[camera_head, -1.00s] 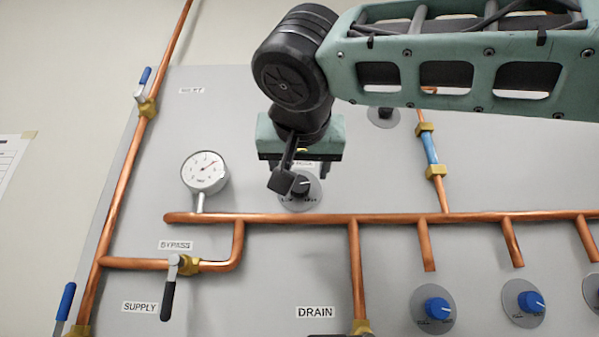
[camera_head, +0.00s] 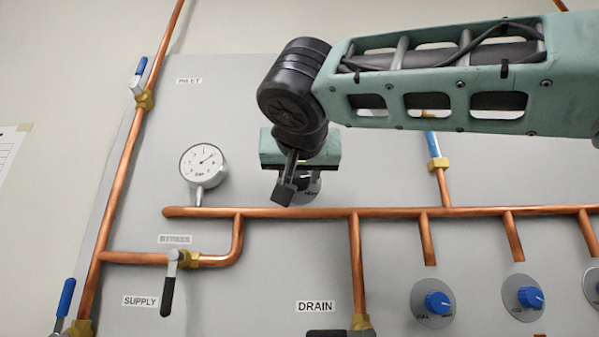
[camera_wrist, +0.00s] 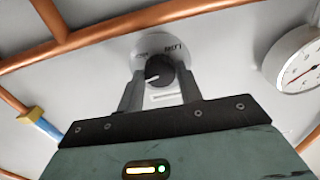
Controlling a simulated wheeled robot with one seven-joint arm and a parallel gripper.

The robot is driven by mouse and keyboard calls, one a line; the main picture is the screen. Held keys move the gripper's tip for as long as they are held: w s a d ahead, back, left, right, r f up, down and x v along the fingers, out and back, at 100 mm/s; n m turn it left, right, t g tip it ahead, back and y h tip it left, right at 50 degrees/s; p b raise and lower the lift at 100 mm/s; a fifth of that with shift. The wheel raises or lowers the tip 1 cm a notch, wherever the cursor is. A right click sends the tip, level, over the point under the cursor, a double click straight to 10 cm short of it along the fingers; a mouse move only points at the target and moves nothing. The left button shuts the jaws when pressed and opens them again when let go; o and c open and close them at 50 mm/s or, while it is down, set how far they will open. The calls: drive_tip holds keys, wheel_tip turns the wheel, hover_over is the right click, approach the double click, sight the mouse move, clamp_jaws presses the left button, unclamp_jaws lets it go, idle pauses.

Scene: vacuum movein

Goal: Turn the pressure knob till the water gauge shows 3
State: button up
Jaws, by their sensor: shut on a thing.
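The black pressure knob (camera_wrist: 160,70) sits on a round grey plate on the panel. My gripper (camera_wrist: 157,88) has one finger on each side of the knob and is shut on it; a white pointer line shows on the knob. In the head view, my gripper (camera_head: 297,188) is in front of the knob and hides most of it. The round white water gauge (camera_head: 203,166) is left of the gripper, its red needle pointing up and right. Its numbers are too small to read surely. The gauge also shows at the right of the wrist view (camera_wrist: 299,66).
A copper pipe (camera_head: 300,213) runs across the panel just below the knob. The bypass valve (camera_head: 171,270), supply label (camera_head: 140,301) and drain label (camera_head: 316,306) are lower. Blue knobs (camera_head: 437,302) are at lower right. A blue-handled valve (camera_head: 139,78) is at upper left.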

drive_tip(key=shift+n, duration=0.4)
drive_tip(key=n, duration=0.3)
drive_tip(key=shift+n, duration=0.3)
drive_tip(key=n, duration=0.3)
drive_tip(key=shift+r+n, duration=0.1)
drive_tip(key=shift+n, duration=0.3)
drive_tip(key=n+p, duration=0.1)
drive_tip(key=n, duration=0.3)
drive_tip(key=shift+n+p, duration=0.7)
drive_tip(key=shift+n, duration=1.1)
drive_tip(key=shift+a, duration=0.1)
drive_tip(key=o, duration=1)
